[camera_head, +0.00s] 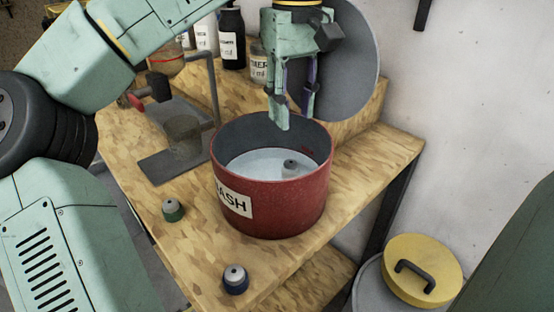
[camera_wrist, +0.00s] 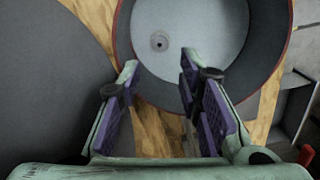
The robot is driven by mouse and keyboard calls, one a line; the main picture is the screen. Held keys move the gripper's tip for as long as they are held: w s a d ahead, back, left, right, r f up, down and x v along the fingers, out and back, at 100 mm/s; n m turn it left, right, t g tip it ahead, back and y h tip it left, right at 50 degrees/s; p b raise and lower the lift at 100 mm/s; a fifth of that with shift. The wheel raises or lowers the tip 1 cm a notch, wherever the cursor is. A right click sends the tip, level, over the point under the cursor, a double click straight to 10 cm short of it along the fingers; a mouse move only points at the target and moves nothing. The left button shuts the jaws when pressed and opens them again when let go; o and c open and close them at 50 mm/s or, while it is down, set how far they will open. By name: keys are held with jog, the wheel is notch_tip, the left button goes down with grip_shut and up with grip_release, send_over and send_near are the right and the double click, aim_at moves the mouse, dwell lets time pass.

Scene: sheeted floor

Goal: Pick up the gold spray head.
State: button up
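A small spray head (camera_head: 290,167) stands in the pale liquid inside the red pot labelled "ASH" in its visible part (camera_head: 310,195); it looks grey, and I cannot make out gold on it. It also shows in the wrist view (camera_wrist: 159,41). A green-based spray head (camera_head: 172,210) and a blue-based one (camera_head: 235,279) stand on the wooden bench outside the pot. My gripper (camera_head: 294,116) is above the pot's far rim, pointing down, open and empty. Its fingers in the wrist view (camera_wrist: 160,66) are apart, with the grey spray head beyond them.
A large grey round lid (camera_head: 350,65) leans behind my gripper. A stand with a grey base (camera_head: 155,168) and a glass beaker (camera_head: 184,134) are left of the pot. Bottles (camera_head: 231,40) line the back. A yellow lid (camera_head: 422,268) is on a bin below right.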

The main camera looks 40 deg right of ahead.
aim_at(293, 163)
notch_tip(293, 163, down, 12)
jog(key=shift+s+r, duration=0.1)
jog(key=shift+s, duration=0.05)
dwell(0.5)
jog(key=shift+c, duration=0.3)
grip_shut()
